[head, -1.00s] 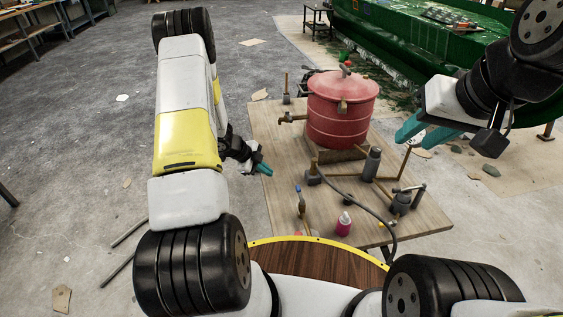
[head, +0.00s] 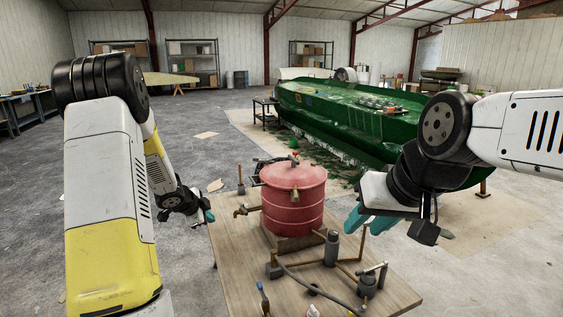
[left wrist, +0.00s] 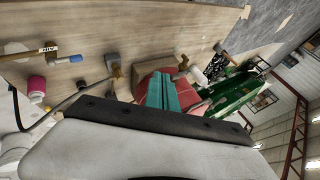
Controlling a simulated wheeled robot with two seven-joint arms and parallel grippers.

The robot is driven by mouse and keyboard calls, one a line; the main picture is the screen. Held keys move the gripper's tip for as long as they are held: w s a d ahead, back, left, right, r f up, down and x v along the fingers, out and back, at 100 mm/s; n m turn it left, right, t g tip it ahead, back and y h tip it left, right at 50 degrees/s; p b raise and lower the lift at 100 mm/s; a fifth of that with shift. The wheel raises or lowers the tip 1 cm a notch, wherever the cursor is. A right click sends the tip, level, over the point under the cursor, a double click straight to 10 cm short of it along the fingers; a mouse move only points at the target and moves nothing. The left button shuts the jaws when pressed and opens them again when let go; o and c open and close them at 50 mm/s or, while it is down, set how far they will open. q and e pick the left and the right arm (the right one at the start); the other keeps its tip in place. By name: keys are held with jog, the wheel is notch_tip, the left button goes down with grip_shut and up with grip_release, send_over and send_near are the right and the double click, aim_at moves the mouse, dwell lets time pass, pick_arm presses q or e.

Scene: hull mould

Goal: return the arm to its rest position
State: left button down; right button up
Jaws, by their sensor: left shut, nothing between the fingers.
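My left gripper (head: 207,215) hangs by the left edge of the wooden table (head: 235,265), below my raised left elbow. Its teal fingers are shut and empty; they also show in the left wrist view (left wrist: 163,92), in front of the red pot. My right gripper (head: 358,218) is to the right of the red pot (head: 293,205), above the table's right side. Its teal fingertips look apart, with nothing seen between them. The pot stands on a block on the table.
The floor left of the table is mostly clear, with scraps.

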pick_arm(q)
jog(key=s+r+n+y, duration=0.2)
jog(key=s+r+n, duration=0.3)
jog(key=r, duration=0.5)
jog(key=s+r+n+y, duration=0.2)
jog(key=s+r+n, duration=0.2)
jog(key=s+r, duration=0.45)
jog(key=s+d+r+n+h, duration=0.1)
jog(key=s+d, duration=0.2)
jog(key=s, duration=0.4)
jog(key=s+d+r+n+g+h, duration=0.1)
jog(key=s+d+n, duration=0.1)
jog(key=s+d, duration=0.2)
jog(key=s+d+r+n+h, duration=0.2)
jog(key=s+d, duration=0.2)
jog(key=s, duration=0.6)
jog(key=shift+s+d+g, duration=0.2)
jog(key=shift+d+g, duration=0.05)
jog(key=shift+g, duration=0.05)
